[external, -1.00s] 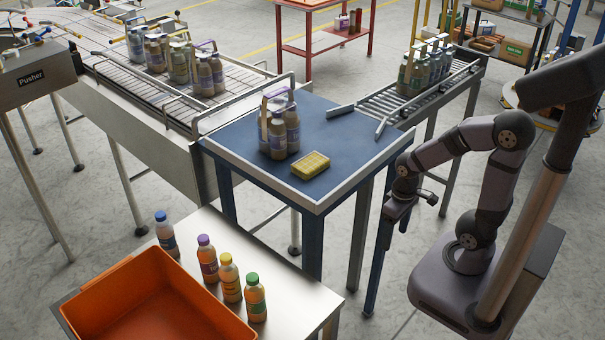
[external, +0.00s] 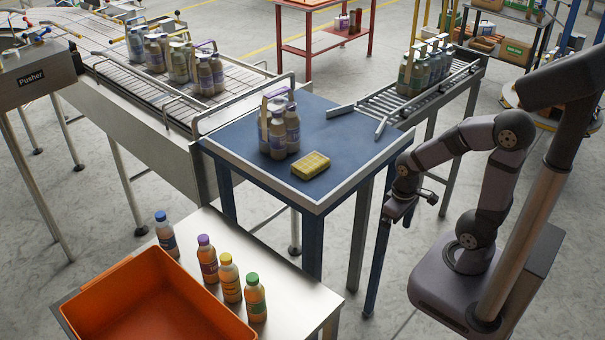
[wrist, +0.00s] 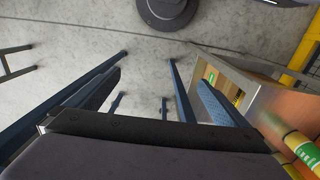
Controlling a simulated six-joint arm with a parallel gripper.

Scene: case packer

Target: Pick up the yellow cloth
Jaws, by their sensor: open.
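The yellow cloth (external: 311,165) lies folded in a small block on the blue table (external: 342,148), near its front edge, in the external view. My gripper (external: 408,212) hangs to the right of the table, beyond its edge, apart from the cloth and lower than the tabletop. It is open and empty. In the wrist view its two dark fingers (wrist: 160,100) stand well apart, with floor and table legs showing between them. The cloth does not show in the wrist view.
A carrier of bottles (external: 279,128) stands on the blue table just behind the cloth. A conveyor (external: 150,90) with more packs joins at the left, a roller track (external: 375,103) at the back right. An orange bin (external: 160,310) and several bottles occupy the front white table (external: 290,290).

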